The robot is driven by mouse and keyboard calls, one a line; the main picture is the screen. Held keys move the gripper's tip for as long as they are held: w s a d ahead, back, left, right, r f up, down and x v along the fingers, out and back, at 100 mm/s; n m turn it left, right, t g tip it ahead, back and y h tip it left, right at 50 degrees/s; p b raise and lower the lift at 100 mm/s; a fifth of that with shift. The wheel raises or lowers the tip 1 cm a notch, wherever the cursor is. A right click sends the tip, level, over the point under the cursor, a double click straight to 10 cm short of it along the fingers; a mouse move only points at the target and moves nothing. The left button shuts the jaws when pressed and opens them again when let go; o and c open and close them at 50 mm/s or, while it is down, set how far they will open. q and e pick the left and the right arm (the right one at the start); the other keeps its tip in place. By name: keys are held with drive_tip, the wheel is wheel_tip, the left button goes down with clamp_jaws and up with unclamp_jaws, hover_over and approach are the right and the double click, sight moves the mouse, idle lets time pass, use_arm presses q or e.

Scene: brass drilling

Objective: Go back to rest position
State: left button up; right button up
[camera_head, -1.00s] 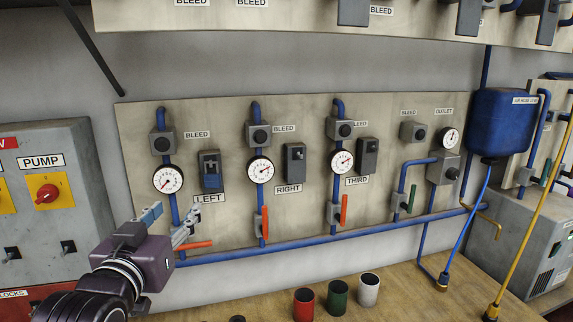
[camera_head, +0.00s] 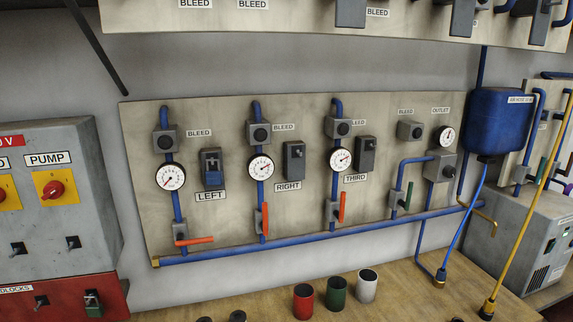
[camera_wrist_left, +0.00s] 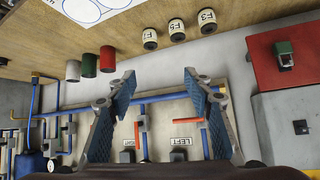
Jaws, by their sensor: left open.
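My left gripper (camera_wrist_left: 160,115) shows in the left wrist view with its two blue-padded fingers spread wide and nothing between them. The left arm is out of the head view. The valve panel (camera_head: 230,220) stands ahead, with the LEFT, RIGHT and THIRD gauges on it. The LEFT valve's orange handle (camera_head: 195,240) lies level, while the RIGHT handle (camera_head: 265,218) and THIRD handle (camera_head: 341,207) stand upright. A green handle (camera_head: 408,195) is upright near the outlet. My right gripper is in neither view.
A wooden bench (camera_head: 400,290) below the panel carries red (camera_head: 303,302), green (camera_head: 337,294) and white (camera_head: 367,286) cups. The grey PUMP box (camera_head: 60,230) stands at the left above a red box (camera_head: 60,300). A blue tank (camera_head: 497,120) hangs at the right.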

use_arm(q)
drive_tip(key=s+f+g, duration=0.7)
drive_tip(key=s+f, duration=0.9)
drive_tip(key=s, duration=0.5)
wheel_tip(320, 180, down, 34)
drive_tip(key=s+m+g+b, duration=0.1)
drive_tip(key=b, duration=0.7)
drive_tip(key=s+a+f+b, duration=0.1)
drive_tip(key=s+f+b, duration=0.2)
drive_tip(key=s+f, duration=0.5)
drive_tip(key=s+a+f+g+b, duration=0.1)
drive_tip(key=s+a+f+b, duration=0.1)
drive_tip(key=s+f, duration=0.7)
wheel_tip(320, 180, down, 6)
drive_tip(key=shift+s+f+b, duration=0.2)
drive_tip(key=shift+s+b, duration=0.1)
drive_tip(key=shift+b, duration=0.45)
